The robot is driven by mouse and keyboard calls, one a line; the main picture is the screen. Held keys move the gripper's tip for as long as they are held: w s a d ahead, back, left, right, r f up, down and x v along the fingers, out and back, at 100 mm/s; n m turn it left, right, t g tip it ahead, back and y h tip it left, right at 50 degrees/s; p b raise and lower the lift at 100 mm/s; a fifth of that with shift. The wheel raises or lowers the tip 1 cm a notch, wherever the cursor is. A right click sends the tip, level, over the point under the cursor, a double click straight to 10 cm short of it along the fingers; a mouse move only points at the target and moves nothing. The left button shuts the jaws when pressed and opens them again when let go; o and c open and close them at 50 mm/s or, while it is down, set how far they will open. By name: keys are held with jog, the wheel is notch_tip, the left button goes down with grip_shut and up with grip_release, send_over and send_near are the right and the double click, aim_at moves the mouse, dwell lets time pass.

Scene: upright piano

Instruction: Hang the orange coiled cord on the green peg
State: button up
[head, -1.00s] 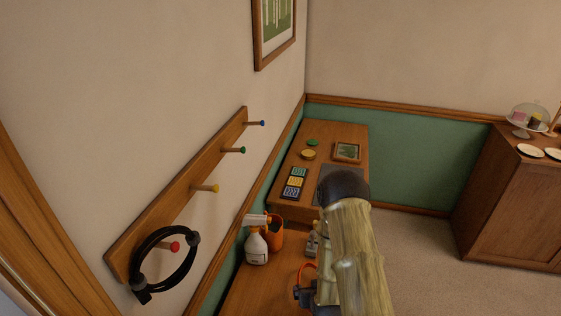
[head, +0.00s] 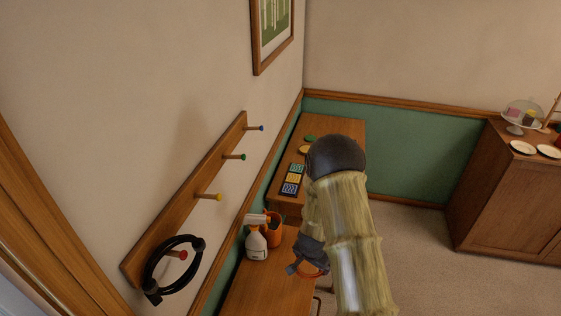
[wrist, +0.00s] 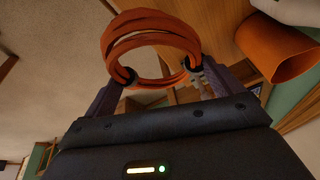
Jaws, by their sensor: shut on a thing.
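The orange coiled cord (wrist: 150,28) is a bundle of loops with dark ties. My gripper (wrist: 158,80) is shut on it, with the coil standing out beyond the fingertips in the wrist view. In the head view only a small part of the cord (head: 312,273) shows below my gripper (head: 298,268), over the lower desk; my arm hides the rest. The green peg (head: 242,157) is on the wall rack, third from the near end, and is bare. My gripper is to the right of the rack and apart from it.
A black coil (head: 150,283) hangs on the red peg (head: 183,255). The yellow peg (head: 218,197) and blue peg (head: 261,128) are bare. A spray bottle (head: 256,243) and orange cup (head: 274,230) stand on the desk between rack and gripper.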

jog(key=w+a+r+m+y+p, duration=0.2)
jog(key=a+r+m+y+p, duration=0.1)
jog(key=r, duration=0.8)
jog(key=w+a+r+m+t+y+p, duration=0.1)
jog(key=w+a+r+m+y+p, duration=0.1)
jog(key=r, duration=0.8)
jog(key=w+a+r+m+y+p, duration=0.3)
jog(key=r+m+p, duration=0.3)
jog(key=r, duration=0.5)
jog(key=shift+a+r+m+y, duration=0.35)
jog(key=shift+a+m+y, duration=0.25)
jog(key=shift+a+m, duration=0.25)
jog(key=shift+w, duration=0.1)
jog(key=w+a+f+p, duration=0.1)
jog(key=w+a, duration=0.2)
jog(key=a, duration=0.7)
jog(key=shift+w+f, duration=0.3)
jog(key=shift+f, duration=0.1)
